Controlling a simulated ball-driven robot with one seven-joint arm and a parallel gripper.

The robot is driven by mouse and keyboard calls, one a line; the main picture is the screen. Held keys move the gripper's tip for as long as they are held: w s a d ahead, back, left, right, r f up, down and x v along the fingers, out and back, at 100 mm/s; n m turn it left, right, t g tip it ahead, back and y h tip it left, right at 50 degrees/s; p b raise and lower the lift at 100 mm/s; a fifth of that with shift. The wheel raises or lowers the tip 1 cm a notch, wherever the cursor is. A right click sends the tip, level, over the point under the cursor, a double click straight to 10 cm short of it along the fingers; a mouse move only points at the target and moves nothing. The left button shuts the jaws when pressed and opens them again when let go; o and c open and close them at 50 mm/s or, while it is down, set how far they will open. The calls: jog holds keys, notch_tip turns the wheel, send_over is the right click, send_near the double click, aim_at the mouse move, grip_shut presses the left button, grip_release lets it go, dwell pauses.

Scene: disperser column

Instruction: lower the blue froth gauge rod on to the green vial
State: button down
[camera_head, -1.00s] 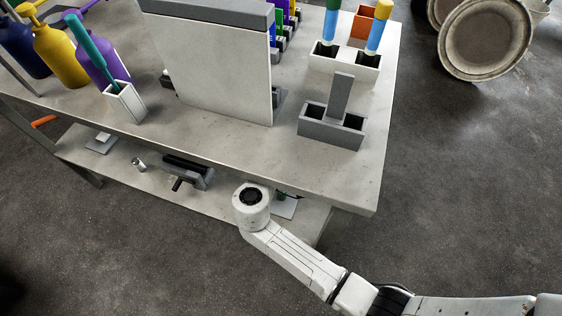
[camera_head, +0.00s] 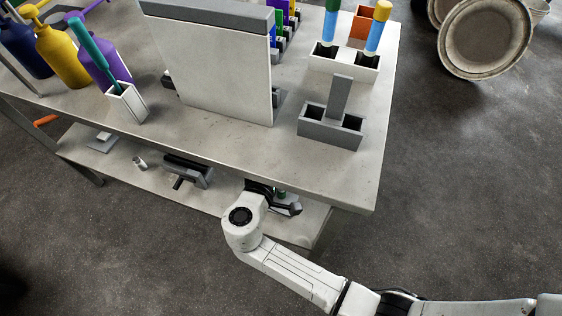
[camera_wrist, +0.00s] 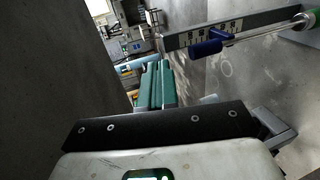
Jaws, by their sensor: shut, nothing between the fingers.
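In the wrist view a blue knob (camera_wrist: 208,46) sits against a grey bar with dark scale marks (camera_wrist: 215,30). A thin pale rod or tube runs from near it to the right edge. A green piece (camera_wrist: 316,17), perhaps the green vial, shows at that edge and is cut off. My gripper (camera_wrist: 154,68) has its teal fingers together and empty, to the left of and apart from the blue knob. In the head view my gripper (camera_head: 288,207) is low beside the lower shelf, partly hidden by my wrist. A small green bit (camera_head: 280,191) shows just behind it.
The table top (camera_head: 230,140) overhangs the lower shelf (camera_head: 135,170). A dark clamp-like device (camera_head: 188,170) stands on the shelf to the left. A grey two-hole holder (camera_head: 331,130) and a white panel (camera_head: 215,70) stand on top. Open floor lies in front.

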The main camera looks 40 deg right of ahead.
jog(key=s+a, duration=0.6)
jog(key=a, duration=0.3)
jog(key=shift+s+p, duration=0.3)
jog(key=shift+p, duration=0.1)
dwell(0.6)
